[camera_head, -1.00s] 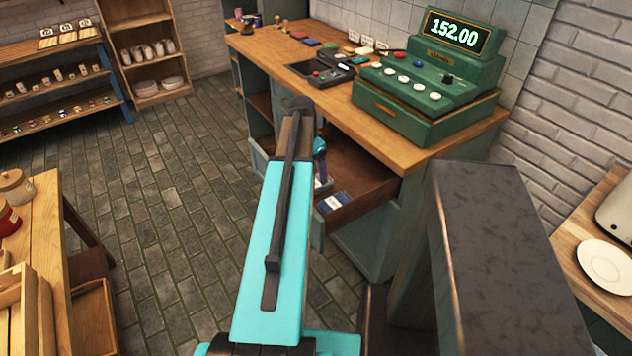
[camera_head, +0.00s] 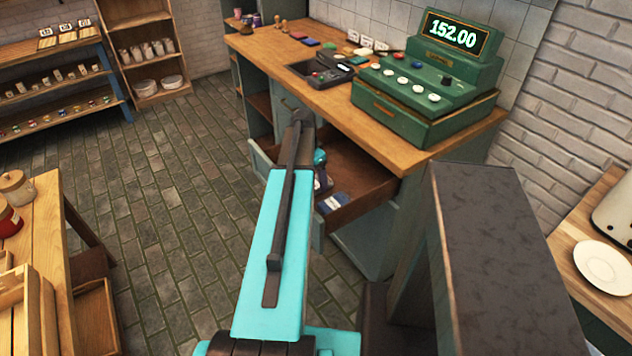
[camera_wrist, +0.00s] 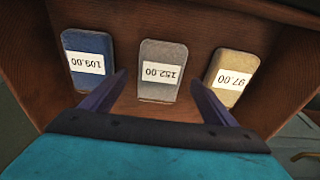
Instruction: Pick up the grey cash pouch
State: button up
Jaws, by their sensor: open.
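The grey cash pouch (camera_wrist: 162,58) lies in the open drawer, with a white label reading 152.00, upside down in the wrist view. It sits between a blue pouch (camera_wrist: 90,45) labelled 109.00 and a tan pouch (camera_wrist: 229,64) labelled 97.00. My gripper (camera_wrist: 158,85) is open, its two fingers apart and pointing toward the grey pouch, with nothing between them. In the head view my gripper (camera_head: 321,160) is over the drawer (camera_head: 368,181), partly hidden by my arm.
The drawer's walls (camera_wrist: 285,12) surround the pouches. A wooden table (camera_head: 50,215) is at the left. The tiled floor between is clear.

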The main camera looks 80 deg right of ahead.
jog(key=shift+s+d+f, duration=0.15)
jog(key=shift+f, duration=1.05)
jog(key=shift+c, duration=0.3)
jog(key=c, duration=1.2)
jog(key=shift+r, duration=0.15)
jog(key=shift+r+b, duration=0.85)
jog(key=shift+r, duration=4.05)
